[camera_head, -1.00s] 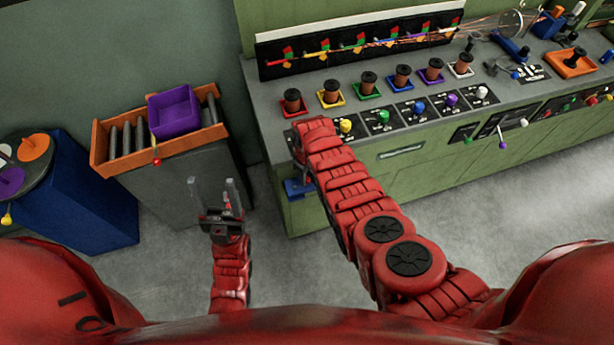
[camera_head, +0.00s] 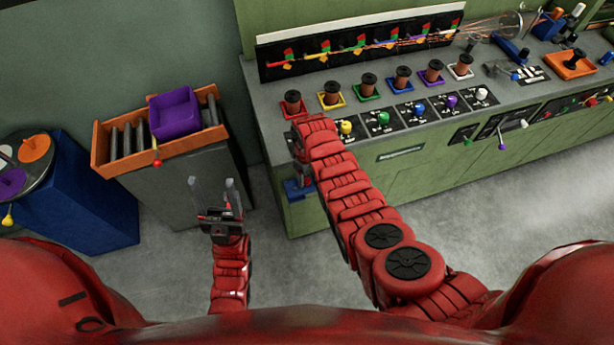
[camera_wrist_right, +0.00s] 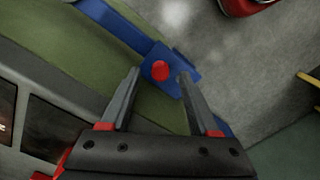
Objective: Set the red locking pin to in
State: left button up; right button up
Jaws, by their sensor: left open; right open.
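The red locking pin (camera_wrist_right: 161,70) shows as a round red knob on a blue bracket (camera_wrist_right: 130,35) in the right wrist view. My right gripper (camera_wrist_right: 158,76) is open, with its two fingertips on either side of the knob in that picture. I cannot tell whether they touch it. In the head view the blue bracket (camera_head: 296,190) is at the left front corner of the green bench, and my right arm hides the knob. My left gripper (camera_head: 213,188) is open and empty, in front of the grey cabinet.
The green bench (camera_head: 400,175) carries several spools in coloured frames and rows of coloured knobs. A grey cabinet (camera_head: 195,185) with an orange tray (camera_head: 103,150) and a purple bin (camera_head: 172,112) stands left. Grey floor (camera_head: 330,265) is clear between.

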jog(key=shift+r, duration=0.85)
notch_tip(320, 180, up, 7)
jog(key=b, duration=0.3)
notch_tip(320, 180, up, 7)
jog(key=p, duration=0.6)
send_over(307, 180)
jog(key=shift+b, duration=0.3)
